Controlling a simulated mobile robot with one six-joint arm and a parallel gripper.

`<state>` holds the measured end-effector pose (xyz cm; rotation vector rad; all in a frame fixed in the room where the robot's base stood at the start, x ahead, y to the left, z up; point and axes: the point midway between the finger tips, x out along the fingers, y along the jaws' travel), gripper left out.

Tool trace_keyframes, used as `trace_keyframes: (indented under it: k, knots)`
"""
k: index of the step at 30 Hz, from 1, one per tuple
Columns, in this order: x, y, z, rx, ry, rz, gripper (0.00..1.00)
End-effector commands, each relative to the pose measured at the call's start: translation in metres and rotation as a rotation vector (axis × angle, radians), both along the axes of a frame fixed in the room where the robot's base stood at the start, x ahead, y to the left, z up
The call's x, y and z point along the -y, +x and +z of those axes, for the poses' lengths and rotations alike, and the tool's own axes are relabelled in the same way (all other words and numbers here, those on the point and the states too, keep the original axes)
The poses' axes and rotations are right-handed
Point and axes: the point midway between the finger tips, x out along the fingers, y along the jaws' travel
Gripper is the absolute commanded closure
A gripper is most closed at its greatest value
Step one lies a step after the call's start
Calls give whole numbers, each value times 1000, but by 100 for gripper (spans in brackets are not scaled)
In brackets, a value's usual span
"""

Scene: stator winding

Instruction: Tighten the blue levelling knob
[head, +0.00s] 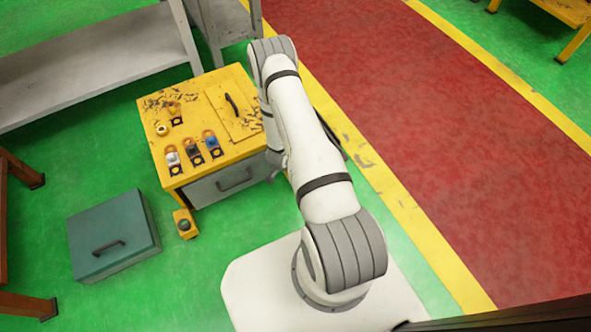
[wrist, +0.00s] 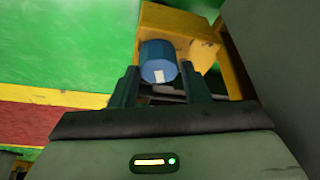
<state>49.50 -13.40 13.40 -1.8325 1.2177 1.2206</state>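The blue knob (wrist: 158,60) is a short cylinder with a white mark on its near end, beside a yellow bracket (wrist: 178,22) in the wrist view. My gripper (wrist: 158,70) has one dark finger on each side of the knob, with the knob between the fingertips. The fingers are very close to its sides; whether they touch it is not clear. In the head view my arm (head: 312,145) reaches to the right side of the yellow cabinet (head: 195,85). The gripper and this knob are hidden there.
Another yellow bracket with a dark knob (head: 184,224) stands at the cabinet's front left foot. Small coloured parts, one blue (head: 211,143), sit on the cabinet top. A teal box (head: 112,232) is on the green floor. A dark grey surface (wrist: 285,70) lies close on the gripper's right.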

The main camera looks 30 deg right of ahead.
Motion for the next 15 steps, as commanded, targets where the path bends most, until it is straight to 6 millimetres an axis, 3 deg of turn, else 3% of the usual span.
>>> trace_keyframes:
  k: [7, 15]
  knots:
    - [0, -1, 0, -1, 1, 0, 38]
    - [-1, -1, 3, -2, 1, 1, 38]
